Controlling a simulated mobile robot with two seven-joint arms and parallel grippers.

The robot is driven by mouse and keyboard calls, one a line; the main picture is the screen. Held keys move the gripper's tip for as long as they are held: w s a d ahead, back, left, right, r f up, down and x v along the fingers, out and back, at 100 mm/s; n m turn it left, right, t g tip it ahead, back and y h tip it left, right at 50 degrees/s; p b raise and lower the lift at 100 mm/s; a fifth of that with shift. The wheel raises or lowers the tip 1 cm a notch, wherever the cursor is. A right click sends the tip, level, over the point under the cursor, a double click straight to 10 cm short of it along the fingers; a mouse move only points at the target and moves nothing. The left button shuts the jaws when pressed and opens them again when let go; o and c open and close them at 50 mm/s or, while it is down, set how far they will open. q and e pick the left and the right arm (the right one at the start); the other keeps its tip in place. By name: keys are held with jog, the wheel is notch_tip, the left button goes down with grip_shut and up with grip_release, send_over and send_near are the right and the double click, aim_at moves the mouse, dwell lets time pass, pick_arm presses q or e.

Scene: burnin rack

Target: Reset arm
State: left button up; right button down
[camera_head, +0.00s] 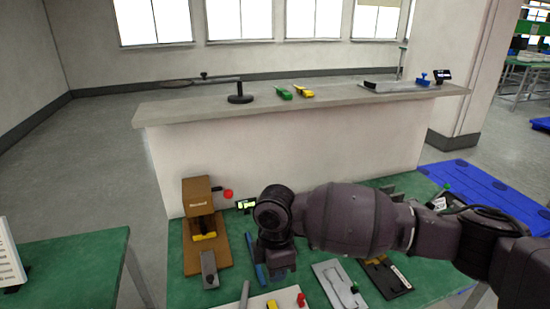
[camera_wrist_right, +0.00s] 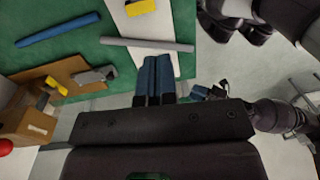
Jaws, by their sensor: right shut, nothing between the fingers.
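My right arm comes in from the right in the head view. My right gripper (camera_head: 281,268) points down over the green worktable (camera_head: 205,285), and its fingertips are partly hidden by the wrist. In the right wrist view the blue-grey fingers of this gripper (camera_wrist_right: 155,75) are side by side, shut, with nothing between them. Behind them lie a white plate (camera_wrist_right: 150,25) and a grey rod (camera_wrist_right: 170,46). My left gripper is outside the head view. Part of my left arm with a small gripper (camera_wrist_right: 205,92) seems to show at the right of the wrist view, too unclear to judge its fingers.
A wooden fixture (camera_head: 198,192) with a yellow part stands left of the gripper. A blue bar (camera_head: 250,247), a grey plate (camera_head: 340,283) and a dark board (camera_head: 385,275) lie close around it. A raised grey shelf (camera_head: 215,108) crosses behind.

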jog(key=w+a+r+m+t+y, duration=0.4)
jog(key=w+a+r+t+y, duration=0.35)
jog(key=a+r+y, duration=0.3)
jog(key=s+d+f+m+t+h, duration=0.2)
jog(key=d+f+m+t, duration=0.15)
jog(key=d, duration=0.45)
jog(key=s+d+f+m+t+h, duration=0.1)
jog(key=d+f+m+t, duration=0.3)
jog(key=d, duration=0.5)
jog(key=s+d+f+m+t+h, duration=0.2)
jog(key=d+f+m, duration=0.25)
jog(key=d, duration=0.35)
jog(key=s+d+f+m+g+h, duration=0.2)
jog(key=s+d+f, duration=0.4)
jog(key=s+f, duration=0.2)
jog(key=s+d+f+m+g+h, duration=0.2)
jog(key=s+d+f, duration=0.4)
jog(key=s, duration=0.6)
notch_tip(320, 180, down, 3)
jog(key=shift+s+d+r+h, duration=0.1)
jog(key=shift+s+d+h, duration=0.2)
jog(key=shift+h, duration=0.45)
